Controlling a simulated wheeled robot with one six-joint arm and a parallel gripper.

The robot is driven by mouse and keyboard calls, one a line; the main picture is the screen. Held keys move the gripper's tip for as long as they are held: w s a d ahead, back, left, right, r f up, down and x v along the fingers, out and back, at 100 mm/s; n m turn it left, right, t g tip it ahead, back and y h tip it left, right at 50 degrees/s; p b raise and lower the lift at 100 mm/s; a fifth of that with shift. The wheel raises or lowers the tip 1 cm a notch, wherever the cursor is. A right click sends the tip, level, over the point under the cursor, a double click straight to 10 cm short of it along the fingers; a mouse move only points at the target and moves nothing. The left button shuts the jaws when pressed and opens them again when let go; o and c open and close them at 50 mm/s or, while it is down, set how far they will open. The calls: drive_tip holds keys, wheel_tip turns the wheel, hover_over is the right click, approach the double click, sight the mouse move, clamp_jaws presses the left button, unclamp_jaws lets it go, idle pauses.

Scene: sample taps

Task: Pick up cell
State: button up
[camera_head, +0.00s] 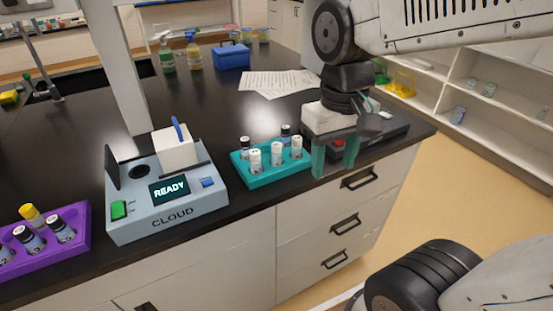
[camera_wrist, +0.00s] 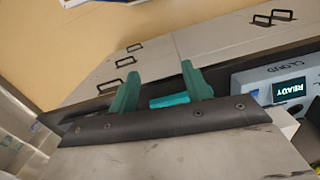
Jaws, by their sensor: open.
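A purple rack (camera_head: 75,216) at the far left holds several more vials, one with a yellow cap (camera_head: 32,216). I cannot tell which vial is the cell. My gripper (camera_head: 334,158) is open, its teal fingers pointing down just right of the teal rack, apart from the vials. In the wrist view my gripper (camera_wrist: 161,92) has nothing held between its fingers; a teal edge, apparently the rack (camera_wrist: 169,100), shows behind them.
A grey-blue instrument (camera_head: 165,210) marked CLOUD, its screen (camera_head: 170,190) reading READY, stands between the racks. It has a dark round well (camera_head: 140,172) and a white block with a blue handle (camera_head: 176,150). A dark device (camera_head: 385,138) lies behind my gripper. Papers (camera_head: 275,83) lie farther back.

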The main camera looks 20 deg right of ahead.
sight(277, 145)
drive_tip(key=w+a+f+m, duration=0.1)
drive_tip(key=w+m, duration=0.1)
drive_tip(key=w, duration=0.4)
drive_tip(key=w+a+f+m, duration=0.1)
drive_tip(key=w+m, duration=0.1)
drive_tip(key=w, duration=0.5)
drive_tip(key=w+a+m, duration=0.1)
drive_tip(key=w+m, duration=0.1)
drive_tip(key=w, duration=0.4)
drive_tip(key=shift+w+f+m, duration=0.4)
drive_tip(key=shift+m, duration=0.3)
drive_tip(key=shift+d+f, duration=0.1)
drive_tip(key=shift+f, duration=0.1)
drive_tip(key=f, duration=0.7)
drive_tip(key=shift+d+f, duration=0.15)
drive_tip(key=shift+d, duration=0.2)
drive_tip(key=c, duration=0.9)
